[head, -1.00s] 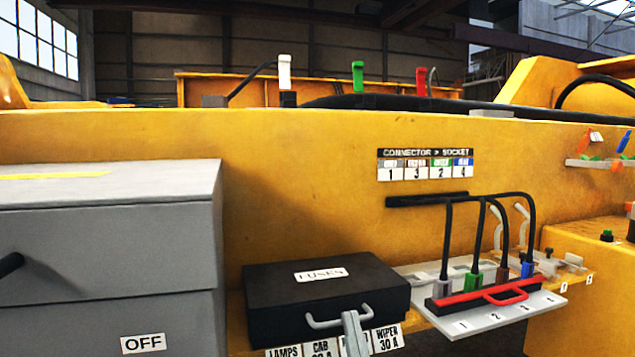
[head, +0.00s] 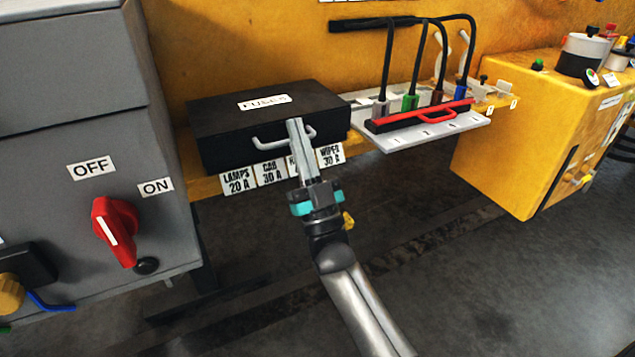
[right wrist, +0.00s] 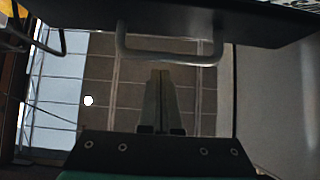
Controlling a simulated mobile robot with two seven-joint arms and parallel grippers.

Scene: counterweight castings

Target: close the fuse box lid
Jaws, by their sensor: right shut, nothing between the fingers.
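The black fuse box (head: 222,155) with its "FUSES" label sits on the yellow ledge, and its lid (head: 210,113) lies down flat on it. A grey bar handle (head: 268,144) is on the front. My right gripper (head: 295,124) is shut and empty, its fingertips in front of the box by the handle. In the right wrist view the shut fingers (right wrist: 161,76) point towards the handle (right wrist: 170,57), which shows just beyond the tips. Whether they touch, I cannot tell. My left gripper is not in view.
Fuse labels (head: 271,172) hang below the box front. A grey cabinet (head: 75,80) with a red switch (head: 115,228) stands at left. A white connector tray (head: 435,138) with a red-handled bar (head: 420,115) is to the right. The floor in front is open.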

